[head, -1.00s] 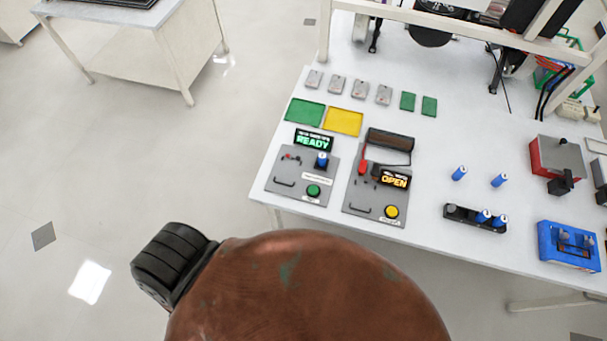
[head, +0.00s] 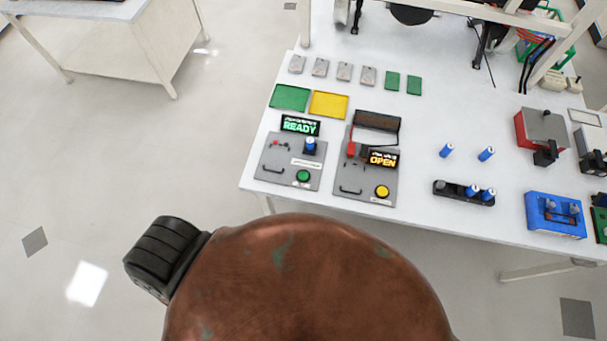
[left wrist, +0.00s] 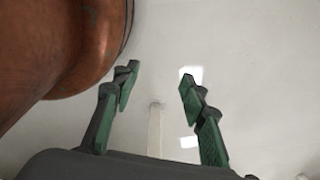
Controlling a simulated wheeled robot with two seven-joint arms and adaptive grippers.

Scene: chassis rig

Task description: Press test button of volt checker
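A grey tester panel (head: 272,172) near the table's front left corner looks like the volt checker. It has a lit green READY display (head: 300,126), a green button (head: 303,176) and a blue cell (head: 310,145) standing on it. To its right is a second grey panel (head: 350,177) with an orange OPEN display (head: 383,160) and a yellow button (head: 382,192). My left gripper (left wrist: 158,75) is open in the left wrist view, its green fingers apart with nothing between them. It is away from the panels, above pale floor. My right gripper is in neither view.
Green (head: 290,97) and yellow (head: 328,104) trays lie behind the panels. Two blue cells stand right of them, behind a black cell holder (head: 450,189). A blue device (head: 556,214) sits further right. A frame post (head: 305,25) rises at the back.

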